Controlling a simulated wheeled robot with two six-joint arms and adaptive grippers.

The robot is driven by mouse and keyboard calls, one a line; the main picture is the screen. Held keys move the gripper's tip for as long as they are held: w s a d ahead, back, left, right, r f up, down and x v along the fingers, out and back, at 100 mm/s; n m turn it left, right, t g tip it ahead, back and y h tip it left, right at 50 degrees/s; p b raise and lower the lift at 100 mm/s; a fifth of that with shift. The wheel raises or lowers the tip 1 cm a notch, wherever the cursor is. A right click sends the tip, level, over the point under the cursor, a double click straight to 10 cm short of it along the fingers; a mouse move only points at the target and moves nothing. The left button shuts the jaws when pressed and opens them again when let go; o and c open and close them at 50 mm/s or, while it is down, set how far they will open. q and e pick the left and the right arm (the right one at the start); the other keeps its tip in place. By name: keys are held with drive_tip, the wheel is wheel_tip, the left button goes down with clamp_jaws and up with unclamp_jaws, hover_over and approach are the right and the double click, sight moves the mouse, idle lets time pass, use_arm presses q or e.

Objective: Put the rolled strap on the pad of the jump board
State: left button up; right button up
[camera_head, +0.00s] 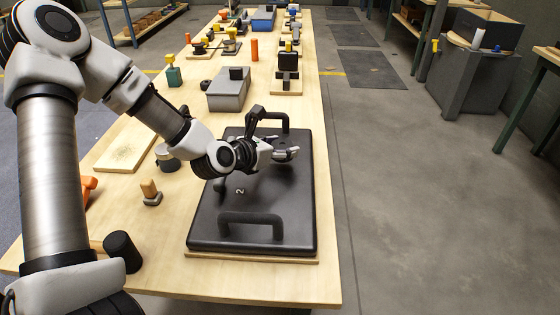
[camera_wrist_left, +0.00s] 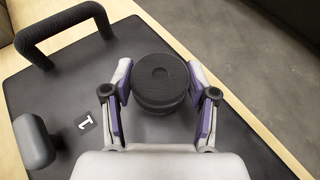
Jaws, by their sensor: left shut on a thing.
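The jump board (camera_head: 300,215) is a wide black padded panel lying flat on the wooden table, with a thick handle at the near end and another at the far end. Its dark pad also fills much of the left wrist view (camera_wrist_left: 45,100). My left gripper (camera_head: 287,151) is over the far part of the pad. In the left wrist view its two purple-lined fingers (camera_wrist_left: 161,105) are shut on the rolled strap (camera_wrist_left: 161,80), a round dark roll seen end-on. The pad is under the roll; I cannot tell whether they touch. My right gripper is out of view.
A grey lidded box (camera_head: 229,95) stands beyond the board. A dark knob (camera_wrist_left: 34,141) and a handle (camera_wrist_left: 65,37) rise from the board beside the gripper. A small wood-topped block (camera_head: 151,196) and a black cylinder (camera_head: 122,250) are to the left. Bare floor lies right.

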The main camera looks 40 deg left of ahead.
use_arm(q)
wheel_tip(320, 180, down, 2)
drive_tip(key=shift+f, duration=0.45)
drive_tip(key=shift+f+b, duration=0.1)
drive_tip(key=shift+b, duration=0.3)
drive_tip(key=o, duration=1.2)
drive_tip(key=shift+c, duration=0.2)
